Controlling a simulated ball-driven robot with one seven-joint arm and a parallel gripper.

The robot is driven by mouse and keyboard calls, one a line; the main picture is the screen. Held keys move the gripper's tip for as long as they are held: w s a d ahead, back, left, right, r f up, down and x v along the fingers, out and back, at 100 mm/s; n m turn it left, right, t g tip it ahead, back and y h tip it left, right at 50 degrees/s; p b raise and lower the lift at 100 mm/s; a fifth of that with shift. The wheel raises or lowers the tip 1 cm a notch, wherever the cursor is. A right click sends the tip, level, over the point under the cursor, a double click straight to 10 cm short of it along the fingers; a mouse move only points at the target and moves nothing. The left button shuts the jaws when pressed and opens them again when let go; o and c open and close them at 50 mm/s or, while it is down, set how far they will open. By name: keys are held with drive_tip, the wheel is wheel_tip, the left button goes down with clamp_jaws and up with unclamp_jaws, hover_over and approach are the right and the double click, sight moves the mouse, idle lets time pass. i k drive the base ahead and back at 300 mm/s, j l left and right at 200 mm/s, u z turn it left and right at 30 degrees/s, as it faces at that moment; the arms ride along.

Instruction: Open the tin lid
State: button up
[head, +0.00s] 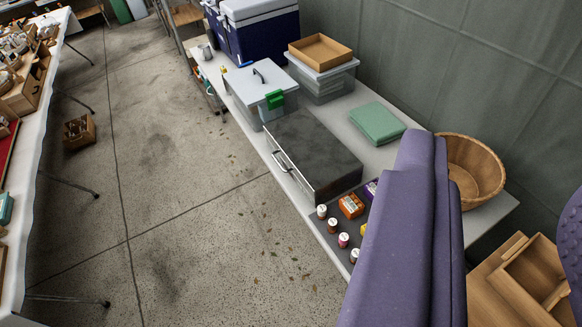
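On the long table by the wall stands a grey box with a pale flat lid (246,88) that has a black handle (258,76) on top. The lid lies flat and looks closed. A green piece (275,99) sits at its near right corner. A flat green box or folded item (377,122) lies farther right. I cannot tell which of these is the tin. My gripper is not in view; only purple parts of my arm show at right, covering part of the table.
A dark drawer box (318,150) stands mid-table, with small bottles (344,240) at its near end. Behind are a clear bin (325,85) with a cardboard tray (320,52) and blue coolers (265,38). A wicker basket (470,168) stands right. The concrete floor (170,180) is mostly clear.

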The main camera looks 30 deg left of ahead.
sight(320, 162)
drive_tip(key=i+j, duration=0.5)
drive_tip(key=i, duration=0.15)
drive_tip(key=i+j, duration=0.55)
drive_tip(key=i, duration=0.15)
drive_tip(key=i+j, duration=0.5)
drive_tip(key=i, duration=0.15)
